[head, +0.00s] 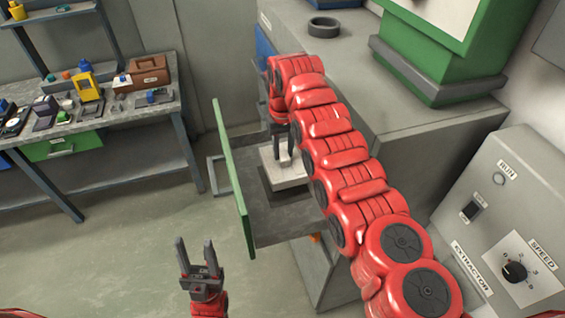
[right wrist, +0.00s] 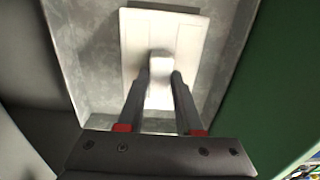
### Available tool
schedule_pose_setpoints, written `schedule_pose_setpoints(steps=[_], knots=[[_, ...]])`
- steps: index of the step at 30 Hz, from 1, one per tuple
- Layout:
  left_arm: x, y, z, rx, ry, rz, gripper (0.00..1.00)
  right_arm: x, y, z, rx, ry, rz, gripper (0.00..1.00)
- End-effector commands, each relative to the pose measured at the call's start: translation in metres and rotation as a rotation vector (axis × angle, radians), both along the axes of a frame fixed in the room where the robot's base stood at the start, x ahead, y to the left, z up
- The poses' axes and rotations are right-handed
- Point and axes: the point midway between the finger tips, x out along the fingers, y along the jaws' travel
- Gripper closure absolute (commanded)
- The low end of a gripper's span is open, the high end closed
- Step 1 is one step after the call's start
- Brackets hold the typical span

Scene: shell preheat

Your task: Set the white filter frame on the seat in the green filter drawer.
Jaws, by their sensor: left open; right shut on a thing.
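The white filter frame (head: 284,172) is a flat white plate at the open green filter drawer, partly hidden by my right arm in the head view. In the right wrist view the frame (right wrist: 188,40) lies inside the grey tray of the drawer (right wrist: 223,75). My right gripper (right wrist: 160,78) is shut on the frame's raised white grip. The green front of the drawer (head: 232,175) stands upright at left of the frame. A dark block, probably the seat (head: 279,194), shows under the frame; whether they touch I cannot tell. My left gripper (head: 199,257) is open and empty, low over the floor.
The grey cabinet (head: 425,120) with a black ring (head: 324,27) on top stands behind my right arm. An extractor control panel (head: 515,225) is at right. A workbench (head: 110,112) with several tools stands at far left. Floor between bench and drawer is clear.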

Motion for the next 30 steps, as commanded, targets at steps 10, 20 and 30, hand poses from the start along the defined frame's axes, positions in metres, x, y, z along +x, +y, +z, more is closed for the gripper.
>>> schedule_pose_setpoints(steps=[10,20,30], knots=[[0.000,0.000,0.023,0.000,0.000,0.000,0.50,0.000,0.000,-0.030,-0.001,0.000,0.000,1.00],[0.000,0.000,0.028,0.000,0.000,0.000,0.50,0.002,0.000,-0.056,0.001,-0.007,0.000,1.00],[0.000,0.000,0.024,0.000,0.000,0.000,0.50,0.001,0.000,-0.059,0.001,-0.006,0.000,0.51]])
